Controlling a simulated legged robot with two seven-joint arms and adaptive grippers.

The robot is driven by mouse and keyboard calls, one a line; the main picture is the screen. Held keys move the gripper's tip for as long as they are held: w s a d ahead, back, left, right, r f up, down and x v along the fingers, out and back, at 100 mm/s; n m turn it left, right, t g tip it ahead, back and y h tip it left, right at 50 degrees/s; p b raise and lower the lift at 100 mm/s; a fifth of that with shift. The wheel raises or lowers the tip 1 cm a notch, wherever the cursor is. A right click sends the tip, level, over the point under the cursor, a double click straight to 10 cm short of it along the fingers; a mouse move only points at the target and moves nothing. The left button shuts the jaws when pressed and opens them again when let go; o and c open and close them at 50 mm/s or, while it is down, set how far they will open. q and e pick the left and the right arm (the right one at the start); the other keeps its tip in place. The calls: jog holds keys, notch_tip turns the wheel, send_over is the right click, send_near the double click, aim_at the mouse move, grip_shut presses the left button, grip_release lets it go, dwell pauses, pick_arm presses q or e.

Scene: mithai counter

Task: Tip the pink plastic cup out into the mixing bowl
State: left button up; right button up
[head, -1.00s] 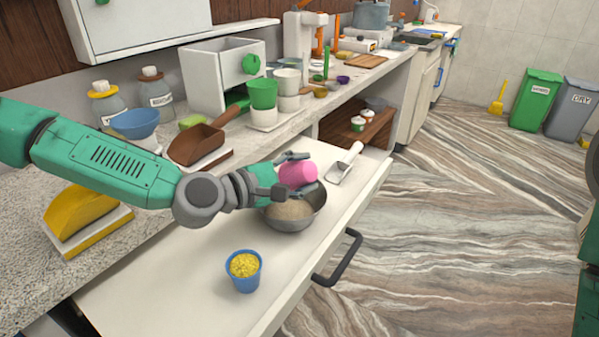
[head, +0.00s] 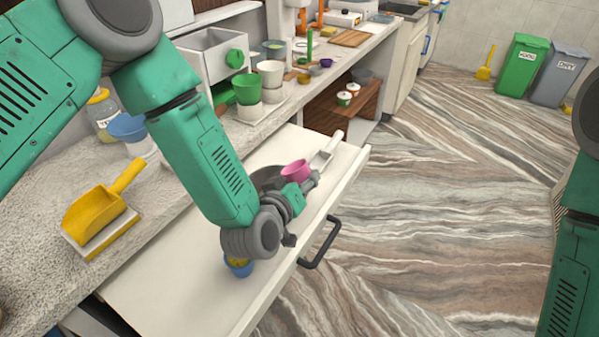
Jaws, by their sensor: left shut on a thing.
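The pink plastic cup (head: 295,170) is in my left gripper (head: 301,184), which is shut on it. The cup stands close to upright with its mouth up, at the right side of the steel mixing bowl (head: 266,177). Whether it is over the bowl's rim or beside it, I cannot tell. My left arm and gripper hide much of the bowl, and its contents do not show clearly. My right arm shows at the right edge, but its gripper is out of view.
A blue cup (head: 238,269) of yellow bits stands on the white pull-out board (head: 190,290), partly behind my left wrist. A white-handled scoop (head: 326,152) lies past the bowl. A yellow scoop (head: 97,211) and green cup (head: 247,90) are on the counter.

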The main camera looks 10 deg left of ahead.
aim_at(292, 176)
pick_arm(q)
jog(key=shift+o, duration=0.2)
jog(key=m, duration=0.1)
jog(key=f+m+t+y+b, duration=0.1)
jog(key=m, duration=0.1)
jog(key=shift+w, duration=0.1)
jog(key=shift+w+a+f+m+t+y+b, duration=0.15)
jog(key=shift+a+f+m+t+y+b, duration=0.25)
jog(key=shift+m, duration=0.5)
jog(key=shift+a+r, duration=0.15)
jog(key=shift+a, duration=0.1)
jog(key=shift+a+r, duration=0.15)
jog(key=shift+a, duration=0.25)
jog(key=shift+r+p, duration=0.35)
jog(key=shift+p, duration=0.05)
jog(key=r+p, duration=0.1)
jog(key=r, duration=0.1)
jog(key=r+p, duration=0.1)
jog(key=shift+d+r+p, duration=0.1)
jog(key=shift+d+p, duration=0.15)
jog(key=shift+p, duration=0.05)
jog(key=shift+d+r, duration=0.1)
jog(key=shift+r, duration=0.05)
jog(key=shift+d, duration=0.1)
